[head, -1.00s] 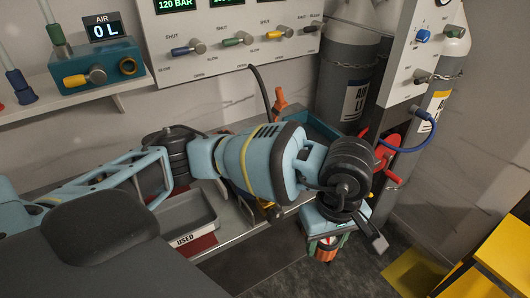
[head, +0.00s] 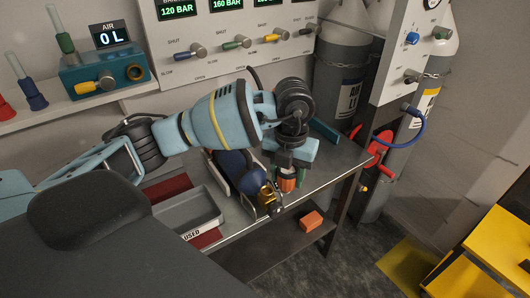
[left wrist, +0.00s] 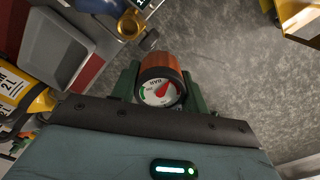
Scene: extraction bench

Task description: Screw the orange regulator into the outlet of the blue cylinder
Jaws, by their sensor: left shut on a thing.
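The blue cylinder (head: 237,172) lies on the bench in the head view, with its brass valve and outlet (head: 268,198) toward the front edge. My left gripper (head: 286,188) points down just right of the brass valve. It is shut on the orange regulator (head: 288,184). In the left wrist view the regulator (left wrist: 160,78) sits between the green fingers, its round gauge facing the camera. The brass outlet (left wrist: 130,25) shows above and left of it, apart from it in that picture. In the head view I cannot tell whether they touch. My right gripper is not in view.
A grey tray marked USED (head: 190,215) stands on the bench left of the cylinder. An orange block (head: 312,222) lies below the bench top. The valve panel (head: 235,35) is behind. Tall grey cylinders (head: 345,65) and a yellow step (head: 490,250) are at right.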

